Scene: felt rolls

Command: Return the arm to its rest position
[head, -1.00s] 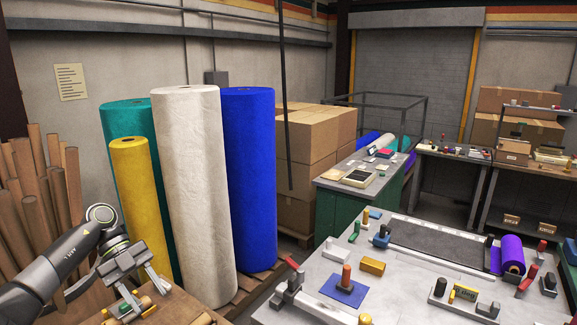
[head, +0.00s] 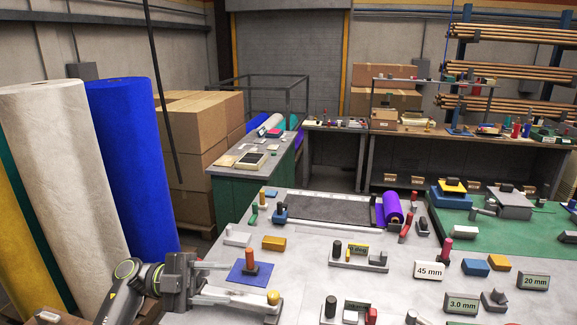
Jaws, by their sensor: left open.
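My left arm comes in from the lower left. Its left gripper (head: 228,283) points right over the near left part of the grey worktable, with its fingers apart and nothing seen between them. A pale clamp bar with a yellow knob (head: 273,297) lies close to the fingers; I cannot tell whether they touch. A blue plate (head: 240,278) with an orange-red peg (head: 250,262) is just beyond the gripper. My right gripper is not in view.
Tall white (head: 62,170) and blue (head: 133,165) felt rolls stand at left. The worktable (head: 305,270) carries a dark panel (head: 325,208), a purple roll (head: 392,207) and several small blocks. A green mat (head: 480,235) lies at right. Cartons (head: 195,150) stand behind.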

